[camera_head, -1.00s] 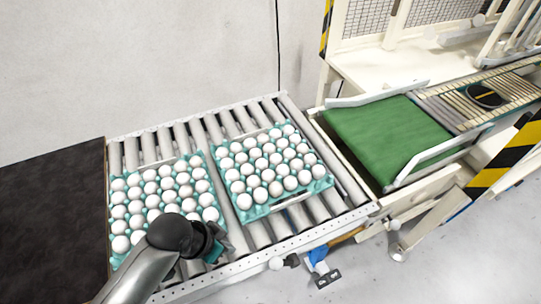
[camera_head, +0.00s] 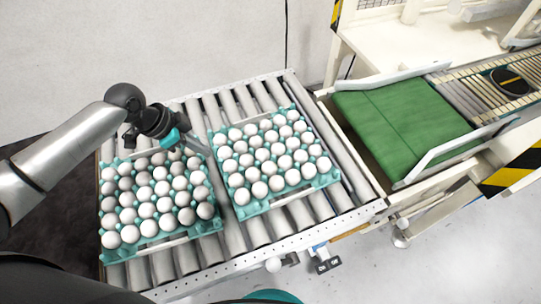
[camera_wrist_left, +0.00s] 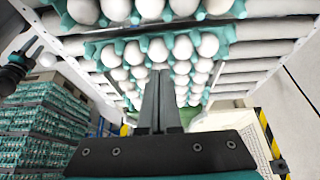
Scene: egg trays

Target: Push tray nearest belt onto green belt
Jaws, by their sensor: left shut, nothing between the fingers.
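The tray nearest the belt (camera_head: 240,209) is a teal tray full of white eggs, lying on the roller table beside the green belt (camera_head: 400,130). A second teal egg tray (camera_head: 103,255) lies to its left. My left gripper (camera_head: 205,150) is shut and empty, at the far end of the gap between the trays, close to the nearest tray's left side. I cannot tell whether it touches. In the left wrist view its shut fingers (camera_wrist_left: 158,100) overlap the egg trays.
The roller table (camera_head: 283,224) has bare rollers between the trays and the belt. A white side rail (camera_head: 455,150) borders the belt, with striped posts beyond. Stacked egg trays (camera_wrist_left: 40,125) show in the left wrist view.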

